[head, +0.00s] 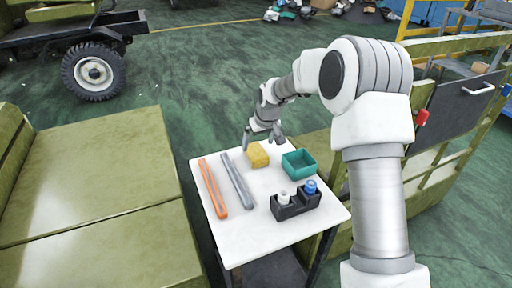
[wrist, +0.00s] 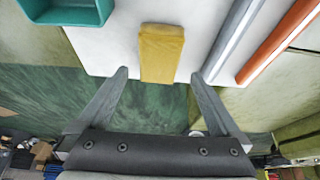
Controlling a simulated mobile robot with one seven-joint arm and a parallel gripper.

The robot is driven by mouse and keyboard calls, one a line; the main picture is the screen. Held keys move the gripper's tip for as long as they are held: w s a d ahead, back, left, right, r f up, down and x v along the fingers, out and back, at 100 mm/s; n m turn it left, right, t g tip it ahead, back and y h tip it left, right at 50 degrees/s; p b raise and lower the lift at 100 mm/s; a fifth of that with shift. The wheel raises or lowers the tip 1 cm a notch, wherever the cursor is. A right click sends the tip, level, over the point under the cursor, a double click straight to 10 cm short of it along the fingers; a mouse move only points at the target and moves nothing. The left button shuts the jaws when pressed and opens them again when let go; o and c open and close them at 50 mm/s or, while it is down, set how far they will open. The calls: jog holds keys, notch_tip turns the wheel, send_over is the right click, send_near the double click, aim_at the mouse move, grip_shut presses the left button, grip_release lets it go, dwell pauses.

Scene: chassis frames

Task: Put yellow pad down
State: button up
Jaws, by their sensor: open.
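The yellow pad (head: 257,155) lies on the white table near its far edge, between the grey bar and the teal bin. My gripper (head: 264,133) is open and empty above the table's far edge, just behind the pad. In the wrist view the pad (wrist: 162,50) sits ahead of the gap between my two spread fingers (wrist: 159,77), and neither finger touches it. The pad's near end in that view reaches about as far as the table edge.
The white table (head: 275,232) also holds an orange bar (head: 212,188), a grey bar (head: 238,180), a teal bin (head: 299,163) and a black holder (head: 296,204) with a white-topped and a blue-topped bottle. Olive structures flank the table. The table's front left is clear.

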jog(key=v, duration=0.5)
jog(key=shift+r+p, duration=0.15)
jog(key=shift+p, duration=0.2)
jog(key=s+d+r+m+t+h, duration=0.1)
jog(key=s+d+r, duration=0.3)
jog(key=s+r, duration=0.4)
jog(key=s+d+r+m+h, duration=0.1)
jog(key=s+d+r, duration=0.2)
jog(key=s+r, duration=0.5)
jog(key=s+d+m, duration=0.1)
jog(key=s+d, duration=0.1)
jog(key=s, duration=0.9)
jog(key=s+d+m, duration=0.1)
jog(key=s+d, duration=0.1)
jog(key=s, duration=0.8)
jog(key=shift+s+d+f+m+t, duration=0.3)
jog(key=shift+s+d+f, duration=0.05)
jog(key=shift+s+f, duration=0.05)
notch_tip(320, 180, up, 17)
jog(key=p, duration=1.6)
jog(key=shift+f+p, duration=0.15)
jog(key=shift+p, duration=0.2)
